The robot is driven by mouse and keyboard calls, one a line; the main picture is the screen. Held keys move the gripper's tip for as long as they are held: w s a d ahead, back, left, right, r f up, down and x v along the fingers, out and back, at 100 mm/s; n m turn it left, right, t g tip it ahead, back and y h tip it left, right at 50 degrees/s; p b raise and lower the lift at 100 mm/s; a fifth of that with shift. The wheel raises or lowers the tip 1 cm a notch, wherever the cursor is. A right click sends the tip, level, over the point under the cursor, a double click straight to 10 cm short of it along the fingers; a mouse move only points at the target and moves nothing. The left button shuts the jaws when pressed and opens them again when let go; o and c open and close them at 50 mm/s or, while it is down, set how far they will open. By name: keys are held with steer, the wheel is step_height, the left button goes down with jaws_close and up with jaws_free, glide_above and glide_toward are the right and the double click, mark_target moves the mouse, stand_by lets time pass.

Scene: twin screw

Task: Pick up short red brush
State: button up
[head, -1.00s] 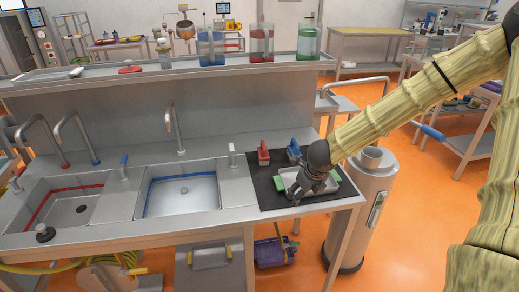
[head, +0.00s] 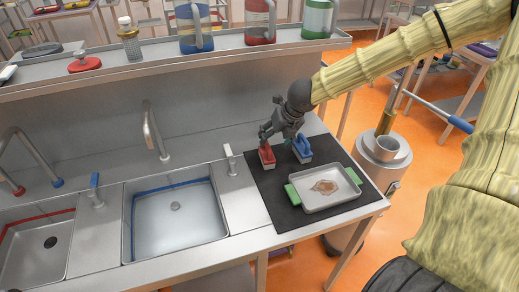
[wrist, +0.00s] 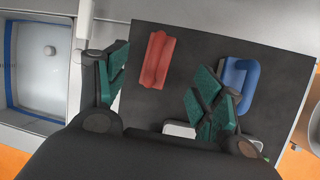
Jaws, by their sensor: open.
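The short red brush (head: 267,156) stands on the black mat (head: 283,209) near its back left corner. In the wrist view the red brush (wrist: 157,60) shows above and between my fingers, nearer the left one. My gripper (head: 278,134) is just above the brush in the head view and partly in front of it. In the wrist view my gripper (wrist: 157,92) is open, with green pads apart and nothing between them. I cannot tell the exact height gap between fingers and brush.
A blue brush (head: 302,149) stands right of the red one, close to my right finger in the wrist view (wrist: 240,76). A metal tray (head: 311,202) with green handles and a brown stain lies in front. The sink (head: 172,235) and a small tap (head: 230,160) are left.

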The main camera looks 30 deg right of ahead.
mark_target(273, 156)
steer(key=x, duration=0.4)
steer(key=shift+a+f, duration=0.15)
steer(key=shift+f, duration=0.1)
steer(key=shift+w+f, duration=0.15)
steer(key=shift+s+r, duration=0.25)
steer(key=shift+s, duration=0.45)
steer(key=shift+w+f+p, duration=0.5)
steer(key=shift+w+f, duration=0.45)
steer(key=shift+f, duration=0.35)
steer(key=shift+p+x, duration=0.4)
steer(key=shift+x, duration=0.85)
steer(key=shift+w, duration=0.15)
steer(key=shift+r, duration=0.1)
